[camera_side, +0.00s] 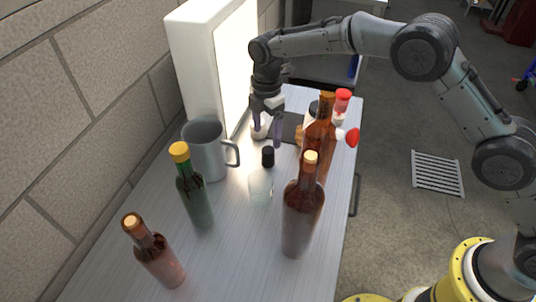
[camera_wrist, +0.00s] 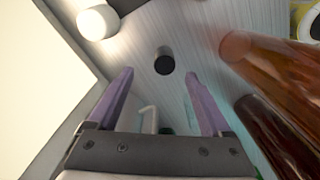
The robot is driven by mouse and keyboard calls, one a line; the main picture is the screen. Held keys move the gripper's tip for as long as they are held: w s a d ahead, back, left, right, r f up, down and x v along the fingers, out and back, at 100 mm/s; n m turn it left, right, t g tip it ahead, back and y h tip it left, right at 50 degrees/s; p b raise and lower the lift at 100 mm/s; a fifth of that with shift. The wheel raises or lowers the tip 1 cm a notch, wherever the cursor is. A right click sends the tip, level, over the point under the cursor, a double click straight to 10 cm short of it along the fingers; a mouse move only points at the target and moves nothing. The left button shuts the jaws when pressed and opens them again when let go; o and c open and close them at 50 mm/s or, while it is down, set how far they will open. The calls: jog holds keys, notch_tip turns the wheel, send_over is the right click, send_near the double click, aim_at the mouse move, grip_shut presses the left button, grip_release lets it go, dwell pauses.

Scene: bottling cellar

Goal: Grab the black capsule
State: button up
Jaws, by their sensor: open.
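The black capsule (camera_side: 268,156) is a small dark cylinder near the middle of the table. In the side view it shows at the top of a pale clear glass shape (camera_side: 261,187); I cannot tell whether it sits on it or stands behind it. In the wrist view the capsule (camera_wrist: 164,60) appears between my fingertips in the picture, apart from both. My gripper (camera_side: 268,132) is above and behind the capsule in the side view. Its purple fingers are spread and empty, as the wrist view also shows (camera_wrist: 160,75).
Brown bottles (camera_side: 302,215) stand close on the right; they also show in the wrist view (camera_wrist: 270,70). A grey mug (camera_side: 204,150), a green bottle (camera_side: 193,195) and a bright light box (camera_side: 210,60) are left. A white cylinder (camera_wrist: 97,22) is near the light box.

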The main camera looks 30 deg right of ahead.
aim_at(268, 149)
jog(key=shift+s+f, duration=0.2)
jog(key=shift+f, duration=1.45)
jog(key=shift+s+f, duration=0.2)
jog(key=shift+f, duration=1.4)
jog(key=c, duration=0.8)
